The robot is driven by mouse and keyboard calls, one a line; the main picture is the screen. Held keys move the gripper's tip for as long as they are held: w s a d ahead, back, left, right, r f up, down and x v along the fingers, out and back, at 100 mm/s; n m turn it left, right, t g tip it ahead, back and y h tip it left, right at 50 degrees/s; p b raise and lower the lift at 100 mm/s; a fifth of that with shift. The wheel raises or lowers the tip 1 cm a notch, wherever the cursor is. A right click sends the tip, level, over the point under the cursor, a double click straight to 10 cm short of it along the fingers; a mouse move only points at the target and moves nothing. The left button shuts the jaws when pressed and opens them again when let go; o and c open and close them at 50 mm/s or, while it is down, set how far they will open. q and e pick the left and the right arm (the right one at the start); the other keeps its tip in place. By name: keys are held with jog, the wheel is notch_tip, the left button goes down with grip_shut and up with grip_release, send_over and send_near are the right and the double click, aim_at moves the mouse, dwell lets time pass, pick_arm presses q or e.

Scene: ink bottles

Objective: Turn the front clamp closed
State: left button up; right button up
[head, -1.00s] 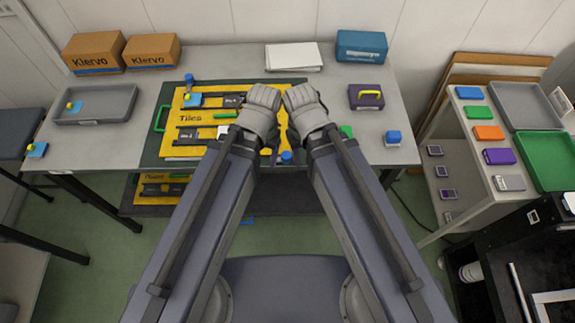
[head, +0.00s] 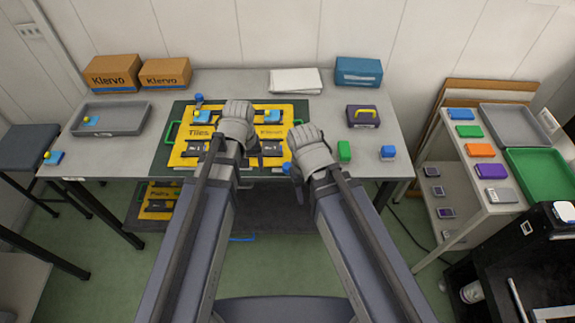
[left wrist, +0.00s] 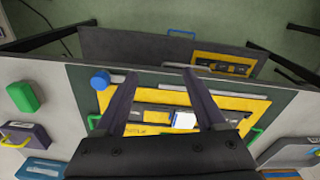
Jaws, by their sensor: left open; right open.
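The front clamp's blue knob (head: 287,167) shows at the front right of the yellow board (head: 190,150), just left of my right gripper (head: 306,142). In the left wrist view the blue knob (left wrist: 100,79) is left of my left fingers and apart from them; whether the clamp is turned closed I cannot tell. My left gripper (head: 238,122) hangs over the board's middle. Its two fingers (left wrist: 160,85) are spread and empty, with a white and blue piece (left wrist: 184,119) beyond them on the board.
Another blue knob (head: 198,97) is at the back left of the board. A grey tray (head: 138,107) lies at the left.

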aim_at(287, 166)
pick_arm(q)
jog(key=w+d+n, duration=0.2)
jog(key=d, duration=0.1)
jog(key=w+d+n, duration=0.2)
jog(key=d, duration=0.2)
jog(key=w+d+n, duration=0.2)
jog(key=w+d, duration=0.1)
jog(key=d, duration=0.1)
jog(key=shift+d+n, duration=0.15)
jog(key=shift+n, duration=0.15)
notch_tip(287, 166, down, 8)
jog(key=b, duration=0.8)
jog(key=shift+r, duration=0.1)
jog(key=shift+c, duration=0.2)
grip_shut()
